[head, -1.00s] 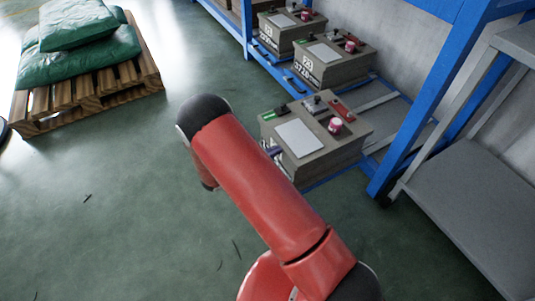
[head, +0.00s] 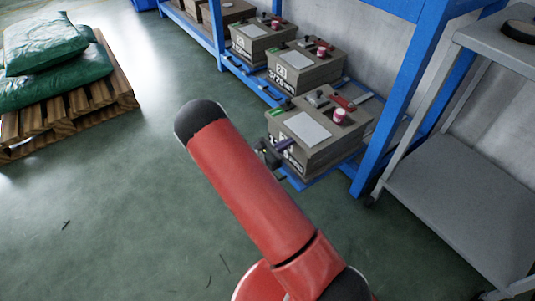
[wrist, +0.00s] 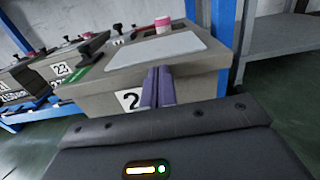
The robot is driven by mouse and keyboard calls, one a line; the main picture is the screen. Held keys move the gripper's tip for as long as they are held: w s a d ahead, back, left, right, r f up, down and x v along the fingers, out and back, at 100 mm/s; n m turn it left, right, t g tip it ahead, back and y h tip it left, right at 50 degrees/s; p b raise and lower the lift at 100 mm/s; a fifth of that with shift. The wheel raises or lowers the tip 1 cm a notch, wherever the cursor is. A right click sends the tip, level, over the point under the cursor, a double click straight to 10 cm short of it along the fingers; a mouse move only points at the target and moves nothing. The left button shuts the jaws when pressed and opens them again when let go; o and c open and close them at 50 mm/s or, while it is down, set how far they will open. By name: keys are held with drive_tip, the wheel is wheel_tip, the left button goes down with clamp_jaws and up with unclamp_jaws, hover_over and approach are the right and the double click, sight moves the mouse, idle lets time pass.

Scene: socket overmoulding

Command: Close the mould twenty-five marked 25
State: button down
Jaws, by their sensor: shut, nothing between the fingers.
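The nearest mould (head: 325,150) is a grey-brown block on the lowest blue rack shelf. Its top carries a pale plate, a dark knob, a green piece, a red bar and a pink-and-white knob (head: 340,116). In the wrist view this mould (wrist: 205,85) fills the middle. Its front label (wrist: 130,99) shows a "2"; the rest is hidden behind my fingers. My gripper (head: 284,145) is shut and empty, its purple fingers pointing at the mould's front face, near its upper edge. In the wrist view the fingers (wrist: 157,86) overlap that face; I cannot tell whether they touch.
More moulds stand farther along the rack, including one marked 23 (wrist: 62,70). A blue upright (head: 385,120) and a grey shelved cart (head: 460,200) stand to the right. A wooden pallet (head: 120,88) with green sacks is at left. The floor (head: 110,220) between is mostly clear.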

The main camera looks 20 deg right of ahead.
sight(315, 126)
drive_tip(key=b+x, duration=0.4)
drive_tip(key=x, duration=2.2)
drive_tip(key=shift+d+f, duration=0.15)
drive_tip(key=shift+d, duration=0.05)
drive_tip(key=shift+w+d, duration=0.25)
drive_tip(key=shift+d, duration=0.2)
drive_tip(key=shift+w, duration=0.1)
drive_tip(key=shift+d+r, duration=0.15)
drive_tip(key=shift+r, duration=0.15)
drive_tip(key=shift+a+f, duration=0.1)
drive_tip(key=shift+a, duration=0.2)
drive_tip(key=p+v, duration=0.1)
drive_tip(key=v, duration=1.3)
drive_tip(key=shift+s+f, duration=0.1)
drive_tip(key=shift+s, duration=0.1)
